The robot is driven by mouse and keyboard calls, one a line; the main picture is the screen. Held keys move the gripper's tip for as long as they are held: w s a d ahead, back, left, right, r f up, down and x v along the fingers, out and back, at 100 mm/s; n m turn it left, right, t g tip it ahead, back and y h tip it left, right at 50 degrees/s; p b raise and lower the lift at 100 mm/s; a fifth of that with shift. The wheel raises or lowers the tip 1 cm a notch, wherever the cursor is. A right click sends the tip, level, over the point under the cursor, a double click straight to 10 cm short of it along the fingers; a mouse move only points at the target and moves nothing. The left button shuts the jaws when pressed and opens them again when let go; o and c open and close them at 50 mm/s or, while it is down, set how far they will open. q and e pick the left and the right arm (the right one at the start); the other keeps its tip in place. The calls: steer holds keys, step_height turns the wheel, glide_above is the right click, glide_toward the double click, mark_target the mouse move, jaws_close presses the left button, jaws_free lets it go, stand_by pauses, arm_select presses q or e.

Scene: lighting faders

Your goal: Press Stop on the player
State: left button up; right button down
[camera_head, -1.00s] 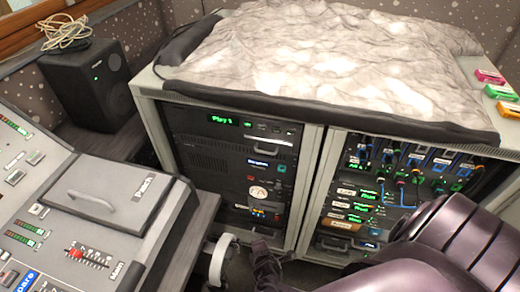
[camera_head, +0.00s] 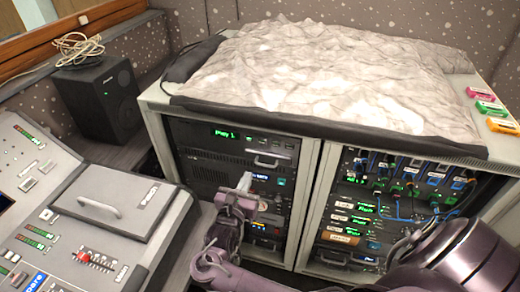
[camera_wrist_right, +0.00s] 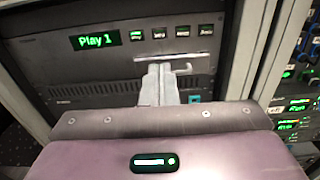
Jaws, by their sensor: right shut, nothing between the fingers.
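The player (camera_head: 262,143) is a dark unit at the top of the left rack bay. Its green display reads "Play 1", and it also shows in the right wrist view (camera_wrist_right: 60,66). A row of several small buttons (camera_wrist_right: 182,31) lies right of the display; their labels are too small to read surely. My right gripper (camera_head: 245,181) is shut and empty, pointing at the rack. In the right wrist view its pale fingertips (camera_wrist_right: 158,70) appear just below the button row, over a light horizontal handle (camera_wrist_right: 188,66). Contact cannot be told. My left gripper is out of view.
A mixing desk (camera_head: 70,215) with a red fader stands at the left. A speaker (camera_head: 100,98) with a cable on top stands behind it. A crumpled grey cover (camera_head: 320,75) lies on the rack. The right bay (camera_head: 370,205) holds patch cables and lit units.

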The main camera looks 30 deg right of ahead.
mark_target(262, 142)
stand_by(0.3)
steer(key=b+x, duration=0.1)
steer(key=x, duration=1.3)
steer(key=shift+w, duration=0.1)
